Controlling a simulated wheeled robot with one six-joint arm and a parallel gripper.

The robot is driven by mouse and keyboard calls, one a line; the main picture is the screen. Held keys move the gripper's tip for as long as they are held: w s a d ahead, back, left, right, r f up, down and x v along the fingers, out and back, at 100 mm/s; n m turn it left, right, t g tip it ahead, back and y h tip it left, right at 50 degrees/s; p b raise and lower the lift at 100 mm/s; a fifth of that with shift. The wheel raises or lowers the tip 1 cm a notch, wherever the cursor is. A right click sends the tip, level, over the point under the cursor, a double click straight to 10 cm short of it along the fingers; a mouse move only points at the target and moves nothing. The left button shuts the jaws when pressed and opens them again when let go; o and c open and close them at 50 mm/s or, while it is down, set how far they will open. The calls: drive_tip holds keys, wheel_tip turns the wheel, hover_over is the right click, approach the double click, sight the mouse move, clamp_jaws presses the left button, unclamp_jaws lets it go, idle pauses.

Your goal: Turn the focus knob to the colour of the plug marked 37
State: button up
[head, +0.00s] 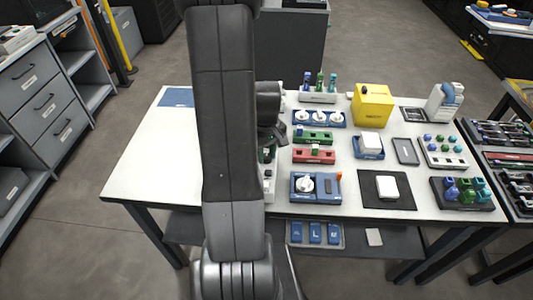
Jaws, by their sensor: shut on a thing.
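My gripper (267,154) is mostly hidden behind my arm. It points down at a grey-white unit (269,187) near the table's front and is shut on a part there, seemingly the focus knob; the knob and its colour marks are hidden. Small blue, green and teal plugs stand upright in a white rack (318,97) at the back. More blue, green and teal pieces sit in a white tray (458,160) and a dark tray (470,206) at the right. Their markings are too small to read, so I cannot tell which is 37.
Right of my gripper are a blue box with a white dial (305,187), red (316,156) and green (314,138) blocks, and a black mat (402,199). A yellow box (372,105) stands behind.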

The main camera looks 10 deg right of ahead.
sight(267, 156)
drive_tip(key=m+b, duration=0.1)
drive_tip(key=m, duration=0.4)
drive_tip(key=shift+b, duration=0.3)
drive_tip(key=m+b, duration=0.1)
drive_tip(key=m, duration=0.4)
drive_tip(key=shift+m, duration=0.4)
drive_tip(key=o, duration=0.7)
drive_tip(key=shift+r, duration=0.1)
wheel_tip(267, 156, up, 14)
